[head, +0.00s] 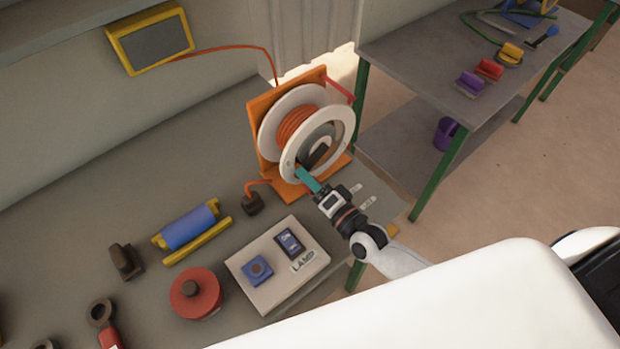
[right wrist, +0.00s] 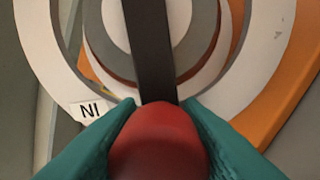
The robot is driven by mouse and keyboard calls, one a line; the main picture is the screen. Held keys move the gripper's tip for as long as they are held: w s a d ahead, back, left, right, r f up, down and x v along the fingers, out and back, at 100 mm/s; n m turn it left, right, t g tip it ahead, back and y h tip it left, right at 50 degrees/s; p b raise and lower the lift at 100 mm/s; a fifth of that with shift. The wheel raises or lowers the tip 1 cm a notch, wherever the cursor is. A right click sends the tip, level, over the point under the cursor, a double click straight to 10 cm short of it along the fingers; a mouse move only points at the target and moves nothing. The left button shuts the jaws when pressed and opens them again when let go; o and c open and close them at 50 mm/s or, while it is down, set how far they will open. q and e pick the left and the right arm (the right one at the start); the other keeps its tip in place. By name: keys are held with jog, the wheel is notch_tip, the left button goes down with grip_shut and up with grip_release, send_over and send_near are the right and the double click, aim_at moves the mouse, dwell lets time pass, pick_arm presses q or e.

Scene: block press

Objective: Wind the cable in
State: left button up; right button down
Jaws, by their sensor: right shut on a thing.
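A cable reel with white flanges (head: 345,124) stands upright on an orange stand (head: 262,122) at the bench's far right end. Orange cable (head: 293,124) is wound on its drum. A short orange length runs from the stand's foot to a dark plug (head: 252,204) on the bench. My right gripper (head: 308,180) has teal fingers and is at the reel's lower front. In the right wrist view it is shut on the red crank knob (right wrist: 158,145), at the end of the dark crank arm (right wrist: 150,50). A label (right wrist: 90,109) reads IN upside down. My left gripper is out of view.
A yellow-framed box (head: 150,42) on the wall has an orange cable leading toward the reel. A green-legged shelf (head: 420,58) stands right.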

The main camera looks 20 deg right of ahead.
dwell(0.3)
jog(key=c, duration=1)
grip_release()
jog(key=b+v, duration=0.2)
jog(key=v, duration=0.9)
jog(key=shift+f+b, duration=0.15)
jog(key=shift+b, duration=0.15)
jog(key=shift+s+d, duration=0.2)
jog(key=shift+s, duration=0.3)
jog(key=shift+o, duration=0.2)
